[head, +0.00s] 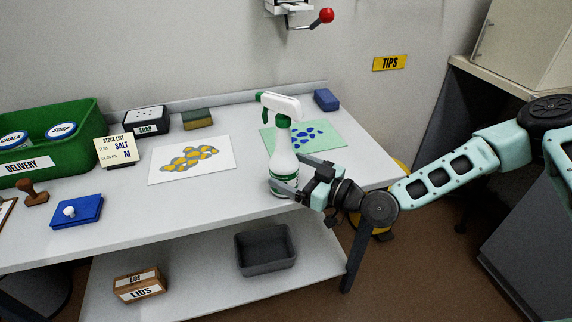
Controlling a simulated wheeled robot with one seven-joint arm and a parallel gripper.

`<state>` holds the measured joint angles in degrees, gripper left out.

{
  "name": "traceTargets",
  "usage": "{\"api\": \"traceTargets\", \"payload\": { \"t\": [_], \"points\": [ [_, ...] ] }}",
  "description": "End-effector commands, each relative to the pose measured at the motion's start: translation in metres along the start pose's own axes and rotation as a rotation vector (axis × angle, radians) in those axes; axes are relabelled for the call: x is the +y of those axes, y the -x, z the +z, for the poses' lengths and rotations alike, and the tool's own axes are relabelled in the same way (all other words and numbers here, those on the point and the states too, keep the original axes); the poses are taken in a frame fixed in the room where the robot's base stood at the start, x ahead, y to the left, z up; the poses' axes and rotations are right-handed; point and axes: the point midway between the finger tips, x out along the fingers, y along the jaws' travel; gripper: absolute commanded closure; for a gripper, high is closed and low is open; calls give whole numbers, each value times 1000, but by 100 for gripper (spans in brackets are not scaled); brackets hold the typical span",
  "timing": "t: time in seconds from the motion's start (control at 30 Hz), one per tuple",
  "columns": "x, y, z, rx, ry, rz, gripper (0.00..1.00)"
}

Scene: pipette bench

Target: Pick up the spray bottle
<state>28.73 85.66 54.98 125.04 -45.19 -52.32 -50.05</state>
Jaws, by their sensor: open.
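The spray bottle (283,161) stands upright near the right end of the white table (216,215). It has a white body, a green collar and a white and green trigger head pointing left. My gripper (287,186) reaches in from the right at the height of the bottle's lower body. Its jaws are open, with one finger seen in front of the bottle's base and the other near its right side. Whether the fingers touch the bottle cannot be told. Part of the lower label is hidden by the gripper.
A green mat (325,139) with blue spots lies behind the bottle, and a blue block (326,100) sits beyond it. A white sheet (163,178) lies to the left. A green delivery bin (75,125) stands far left. A grey tub (266,262) sits on the lower shelf.

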Motion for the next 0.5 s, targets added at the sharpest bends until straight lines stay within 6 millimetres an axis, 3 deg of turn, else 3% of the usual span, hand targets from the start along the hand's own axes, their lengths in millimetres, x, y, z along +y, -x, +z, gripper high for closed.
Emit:
{"api": "traceTargets", "payload": {
  "t": [0.23,0.5],
  "points": [
    [0,-36,6,1,-1,-1,12],
    [0,-45,7,-1,0,-1,12]
  ]
}}
